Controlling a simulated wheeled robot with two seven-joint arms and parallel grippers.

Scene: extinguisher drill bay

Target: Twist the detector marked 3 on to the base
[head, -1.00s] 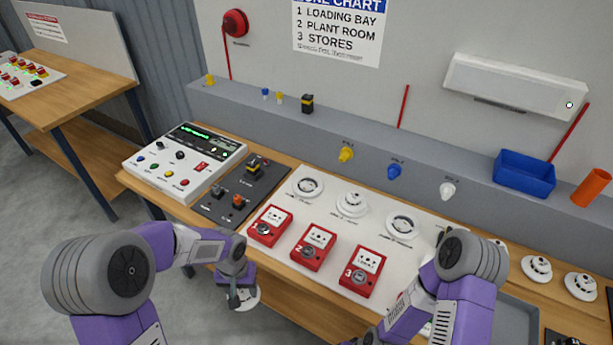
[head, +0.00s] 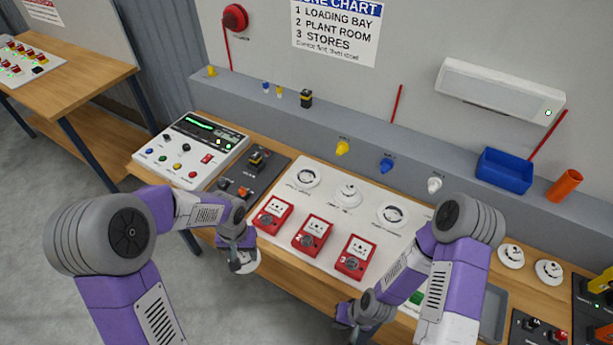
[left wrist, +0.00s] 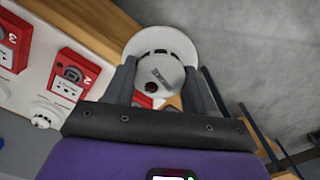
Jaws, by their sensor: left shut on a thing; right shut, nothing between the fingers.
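My left gripper (head: 243,252) is shut on a white round detector (head: 246,264), held off the table's front edge. In the left wrist view the detector (left wrist: 172,47) sits between the two fingers, its face showing a grey bar and a dark red spot; I cannot read a number on it. On the white board (head: 318,262), a left round base (head: 305,177) and a right round base (head: 392,214) show open rings. Between them a domed white unit (head: 348,193) is in place. My right gripper (head: 350,320) is shut and empty by the front edge, partly hidden by its arm.
Three red call points (head: 312,235) stand on the board's front part. A control panel (head: 192,148) is at the left. Two more white detectors (head: 511,256) (head: 548,271) lie at the right. A blue bin (head: 504,171) and an orange cup (head: 565,185) stand on the ledge.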

